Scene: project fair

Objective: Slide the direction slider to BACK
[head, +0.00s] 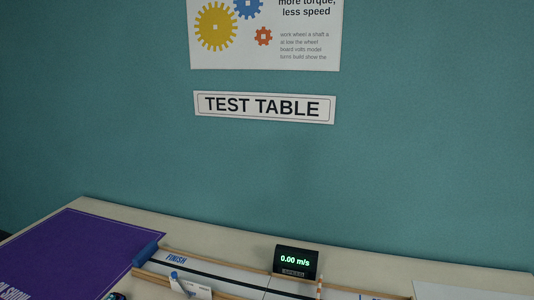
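I cannot make out a direction slider or a BACK mark in the head view. A small dark object (117,296) with coloured spots is cut off at the bottom edge, left of the track; I cannot tell what it is. A white piece with a blue upright part (177,279) stands near the front of the track, partly cut off. Neither of my grippers is in view.
The pale table (85,209) runs along the teal wall. A purple mat (75,250) lies at left. A speed display (296,262) reads 0.00 m/s. A TEST TABLE sign (264,107) hangs above.

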